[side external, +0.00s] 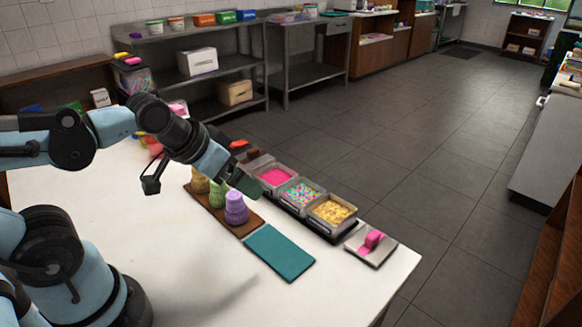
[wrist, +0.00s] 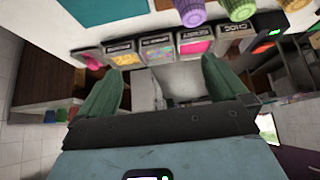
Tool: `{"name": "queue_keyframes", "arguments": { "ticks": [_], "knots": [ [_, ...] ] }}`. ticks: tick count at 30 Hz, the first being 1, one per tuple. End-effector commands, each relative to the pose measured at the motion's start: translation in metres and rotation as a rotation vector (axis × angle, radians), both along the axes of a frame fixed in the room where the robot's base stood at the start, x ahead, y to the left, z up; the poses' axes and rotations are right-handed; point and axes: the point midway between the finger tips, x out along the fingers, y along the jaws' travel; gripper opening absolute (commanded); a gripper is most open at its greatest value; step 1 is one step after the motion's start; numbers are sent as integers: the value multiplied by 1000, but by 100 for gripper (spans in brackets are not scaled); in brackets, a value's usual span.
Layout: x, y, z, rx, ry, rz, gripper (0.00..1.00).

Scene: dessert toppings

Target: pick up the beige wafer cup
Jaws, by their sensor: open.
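The beige wafer cup (side external: 200,182) stands upright at the far end of a row on a brown board (side external: 248,226), partly hidden by my arm and the green cup. In the wrist view it shows at the top right edge as a tan ribbed cup (wrist: 292,4), cut off by the frame. A green cup (side external: 217,194) and a purple cup (side external: 236,208) stand beside it. My gripper (side external: 250,188) is above the table, up and to the right of the cups. Its green fingers are spread wide with nothing between them in the wrist view (wrist: 163,82).
Topping tubs with pink (side external: 275,176), multicoloured (side external: 302,192) and yellow (side external: 332,210) contents line the table's right side. A teal mat (side external: 280,252) lies in front of the board. A pink item rests on a small tray (side external: 385,254). The front left tabletop is clear.

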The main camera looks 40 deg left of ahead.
Motion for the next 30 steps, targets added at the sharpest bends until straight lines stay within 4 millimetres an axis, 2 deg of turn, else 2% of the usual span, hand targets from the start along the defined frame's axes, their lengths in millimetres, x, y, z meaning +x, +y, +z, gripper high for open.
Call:
{"name": "queue_keyframes", "arguments": {
  "ticks": [6, 12, 21, 23, 26, 30],
  "knots": [
    [0, 0, 0, 0, 0, 0, 98],
    [0, 0, 0, 0, 0, 0, 70],
    [1, 3, 1, 1, 6, 7, 70],
    [3, 8, 3, 3, 20, 23, 70],
    [10, 28, 9, 7, 69, 75, 70],
    [20, 72, 18, 3, 179, 178, 70]
  ]
}}
